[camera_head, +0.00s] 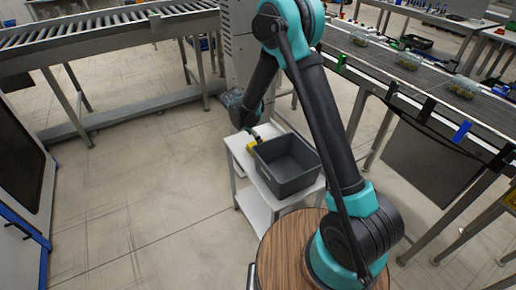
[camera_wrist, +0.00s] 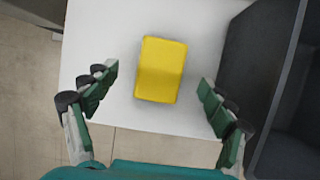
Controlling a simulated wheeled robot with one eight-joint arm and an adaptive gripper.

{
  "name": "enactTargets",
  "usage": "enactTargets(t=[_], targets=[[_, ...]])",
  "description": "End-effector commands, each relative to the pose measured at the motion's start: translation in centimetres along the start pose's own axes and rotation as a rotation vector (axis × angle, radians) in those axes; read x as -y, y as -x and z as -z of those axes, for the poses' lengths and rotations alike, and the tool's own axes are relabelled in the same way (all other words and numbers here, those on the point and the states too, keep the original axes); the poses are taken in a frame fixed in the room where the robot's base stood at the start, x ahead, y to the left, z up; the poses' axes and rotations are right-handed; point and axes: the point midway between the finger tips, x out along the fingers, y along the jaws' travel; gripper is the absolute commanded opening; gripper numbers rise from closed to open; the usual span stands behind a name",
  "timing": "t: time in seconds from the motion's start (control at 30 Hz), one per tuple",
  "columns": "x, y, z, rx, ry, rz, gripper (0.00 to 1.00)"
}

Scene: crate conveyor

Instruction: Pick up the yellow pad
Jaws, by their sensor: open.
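The yellow pad (camera_wrist: 160,70) lies flat on a small white table (camera_wrist: 125,104), as the wrist view shows. In the head view the pad (camera_head: 251,147) is small and partly hidden by my gripper (camera_head: 250,134). In the wrist view my gripper (camera_wrist: 158,90) is open, with one finger to the left of the pad and one to the right. Clear gaps show between the pad and both fingers. Nothing is between the fingertips except the view of the pad. How far above the pad the fingertips are, I cannot tell.
A dark grey crate (camera_head: 298,182) stands on the same table, right of the pad; its wall (camera_wrist: 238,65) is close to my right finger. A conveyor with clear boxes (camera_head: 408,61) runs at the right. A roller conveyor (camera_head: 110,35) stands at the back left.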

Motion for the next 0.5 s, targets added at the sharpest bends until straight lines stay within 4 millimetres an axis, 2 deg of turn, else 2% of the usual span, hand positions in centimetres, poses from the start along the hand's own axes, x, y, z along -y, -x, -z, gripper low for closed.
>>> enactTargets(t=[0.3, 0.5], targets=[[0.2, -4.2, 0.5, 0.0, -0.002, 0.0, 0.83], [0.3, -4.6, 0.5, 0.0, -0.001, 0.0, 0.83]])
